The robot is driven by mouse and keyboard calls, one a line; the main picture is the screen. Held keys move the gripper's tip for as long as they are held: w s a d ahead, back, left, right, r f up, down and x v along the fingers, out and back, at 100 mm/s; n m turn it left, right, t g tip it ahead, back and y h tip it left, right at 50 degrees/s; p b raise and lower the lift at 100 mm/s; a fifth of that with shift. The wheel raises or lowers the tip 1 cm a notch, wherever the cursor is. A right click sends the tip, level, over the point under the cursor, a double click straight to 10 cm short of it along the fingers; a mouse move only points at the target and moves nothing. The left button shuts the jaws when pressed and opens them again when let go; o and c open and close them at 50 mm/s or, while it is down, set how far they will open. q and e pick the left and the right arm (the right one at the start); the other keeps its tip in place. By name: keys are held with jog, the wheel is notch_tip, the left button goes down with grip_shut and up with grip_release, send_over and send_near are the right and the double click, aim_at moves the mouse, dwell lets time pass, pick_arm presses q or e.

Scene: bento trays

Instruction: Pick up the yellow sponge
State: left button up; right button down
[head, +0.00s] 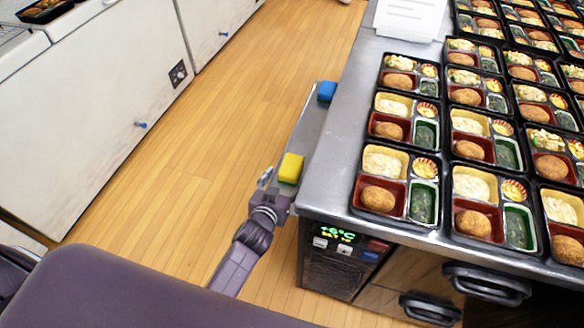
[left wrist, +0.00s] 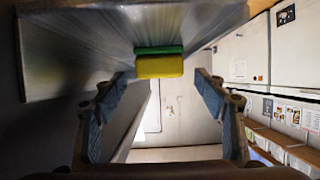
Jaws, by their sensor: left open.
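The yellow sponge (head: 291,167) lies on a narrow grey ledge beside the metal counter in the head view. In the left wrist view the yellow sponge (left wrist: 160,67) has a green layer and appears just beyond the fingertips, centred in the gap between them. My left gripper (head: 275,186) is at the near side of the sponge. Its two fingers are spread apart, with nothing between them. The far finger is partly hidden in the head view. My right gripper does not show in either view.
A blue block (head: 327,91) lies farther back on the same ledge (head: 305,130). The steel counter (head: 340,150) to the right carries rows of filled bento trays (head: 397,185) and a paper sheet (head: 410,18). Open wooden floor (head: 190,150) lies to the left, then white cabinets (head: 90,110).

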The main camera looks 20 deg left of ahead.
aim_at(289, 172)
pick_arm(q)
jog(key=x, duration=0.4)
jog(key=shift+r, duration=0.15)
jog(key=c, duration=1.1)
jog(key=shift+r, duration=0.55)
notch_tip(289, 172, up, 19)
jog(key=p, duration=0.3)
